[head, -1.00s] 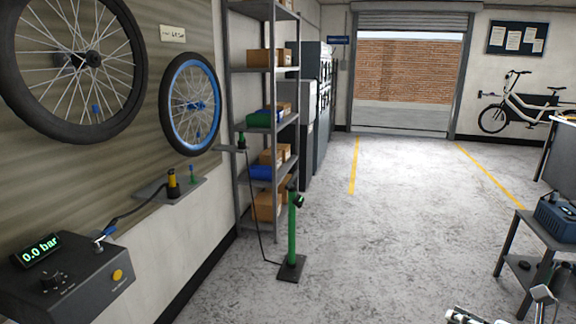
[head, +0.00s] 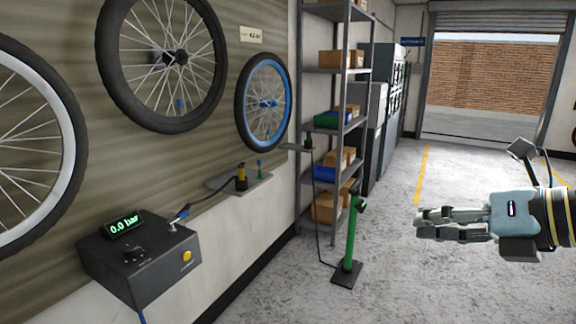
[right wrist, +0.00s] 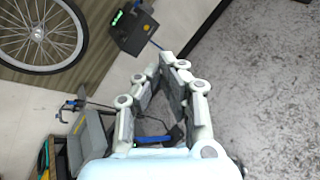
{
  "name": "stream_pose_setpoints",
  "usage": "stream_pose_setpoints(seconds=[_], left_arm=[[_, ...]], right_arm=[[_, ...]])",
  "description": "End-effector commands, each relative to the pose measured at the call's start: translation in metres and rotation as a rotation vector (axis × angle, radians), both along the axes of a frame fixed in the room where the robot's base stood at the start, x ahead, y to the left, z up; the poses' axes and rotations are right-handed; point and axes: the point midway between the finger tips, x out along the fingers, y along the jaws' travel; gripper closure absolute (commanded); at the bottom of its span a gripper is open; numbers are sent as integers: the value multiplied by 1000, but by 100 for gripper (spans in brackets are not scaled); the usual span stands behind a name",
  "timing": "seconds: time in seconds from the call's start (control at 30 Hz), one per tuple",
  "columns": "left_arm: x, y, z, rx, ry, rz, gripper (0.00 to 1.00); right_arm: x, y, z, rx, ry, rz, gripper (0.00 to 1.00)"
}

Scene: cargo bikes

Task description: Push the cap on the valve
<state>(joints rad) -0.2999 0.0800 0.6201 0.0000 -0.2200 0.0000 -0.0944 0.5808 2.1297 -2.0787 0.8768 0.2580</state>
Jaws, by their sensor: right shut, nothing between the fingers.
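Wheels hang on the wall at the left of the head view: a white-rimmed one (head: 72,170), a large black-tyred one (head: 215,85) and a blue-rimmed one (head: 287,105). A small green and blue piece (head: 260,171) stands on the wall ledge (head: 226,190). My right gripper (head: 420,225) is shut and empty, over the floor, well right of the wheels. In the wrist view its fingers (right wrist: 172,62) converge. My left gripper is out of view.
A black gauge box (head: 150,275) reading 0.0 bar is on the wall, its hose running to a yellow-black fitting (head: 241,178). A green floor pump (head: 351,240) stands before the shelving (head: 302,200). The floor around my right gripper is clear.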

Motion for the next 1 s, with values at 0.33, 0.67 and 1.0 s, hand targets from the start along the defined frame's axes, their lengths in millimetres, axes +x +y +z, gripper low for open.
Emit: stream_pose_setpoints(seconds=[0.33, 0.67, 1.0], left_arm=[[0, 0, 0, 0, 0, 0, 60], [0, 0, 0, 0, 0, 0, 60], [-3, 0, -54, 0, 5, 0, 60]], right_arm=[[-28, 52, 69, -4, -4, 228, 100], [-35, 35, 69, -10, 5, 262, 100], [-35, 25, 12, -5, 6, 261, 100]])
